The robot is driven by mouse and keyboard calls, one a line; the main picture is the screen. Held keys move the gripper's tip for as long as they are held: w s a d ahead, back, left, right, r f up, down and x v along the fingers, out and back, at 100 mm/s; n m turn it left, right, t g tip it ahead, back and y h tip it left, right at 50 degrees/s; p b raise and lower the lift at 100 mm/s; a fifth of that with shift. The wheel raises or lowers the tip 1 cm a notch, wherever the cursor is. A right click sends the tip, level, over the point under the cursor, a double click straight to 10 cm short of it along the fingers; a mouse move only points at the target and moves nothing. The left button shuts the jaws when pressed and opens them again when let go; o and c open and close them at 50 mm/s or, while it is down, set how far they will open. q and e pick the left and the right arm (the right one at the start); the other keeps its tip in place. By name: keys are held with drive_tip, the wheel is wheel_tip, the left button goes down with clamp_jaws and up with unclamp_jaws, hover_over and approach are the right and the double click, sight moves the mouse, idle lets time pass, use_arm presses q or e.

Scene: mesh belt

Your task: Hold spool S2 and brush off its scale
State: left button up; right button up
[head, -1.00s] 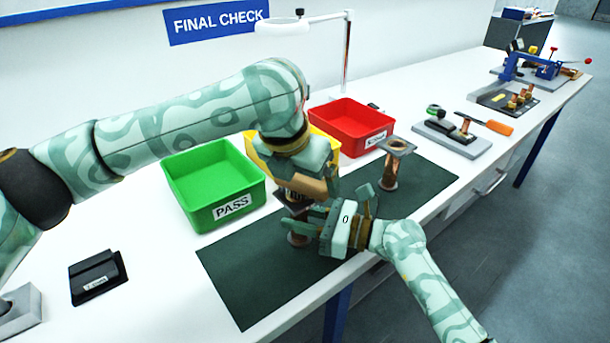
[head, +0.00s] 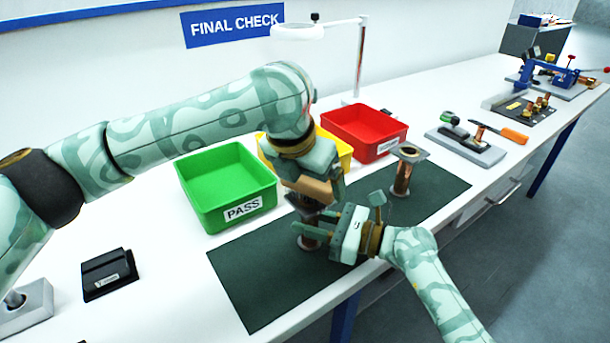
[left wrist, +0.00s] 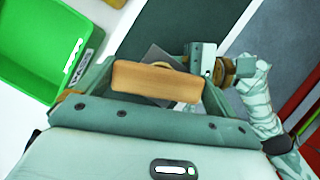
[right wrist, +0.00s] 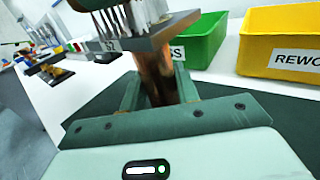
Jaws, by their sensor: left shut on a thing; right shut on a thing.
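Spool S2 stands upright on the dark mat; its copper barrel (right wrist: 155,78) is between my right gripper's fingers, and its lower end shows in the head view (head: 308,244). My right gripper (head: 318,234) is shut on the barrel. My left gripper (head: 318,192) is shut on a brush with a wooden back (left wrist: 155,82), above the spool. In the right wrist view its pale bristles (right wrist: 125,18) are at the spool's square top flange (right wrist: 165,38), which has an S2 tag. The brush covers most of that flange from above; scale cannot be made out.
A second copper spool (head: 403,172) stands on the mat (head: 262,285) to the right. Behind are a green PASS bin (head: 228,185), a yellow REWORK bin (right wrist: 282,50) and a red bin (head: 364,132). A lamp (head: 298,31) stands behind. The mat's front left is clear.

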use_arm(q)
drive_tip(key=shift+s+d, duration=0.55)
drive_tip(key=shift+d, duration=0.3)
drive_tip(key=shift+w+a, duration=0.45)
drive_tip(key=shift+a, duration=0.3)
drive_tip(key=shift+w+a, duration=0.45)
drive_tip(key=shift+a, duration=0.25)
drive_tip(key=shift+s+d, duration=0.45)
drive_tip(key=shift+d, duration=0.35)
drive_tip(key=shift+s+d, duration=0.45)
drive_tip(key=shift+d, duration=0.3)
drive_tip(key=shift+r, duration=0.15)
drive_tip(key=shift+r, duration=3.4)
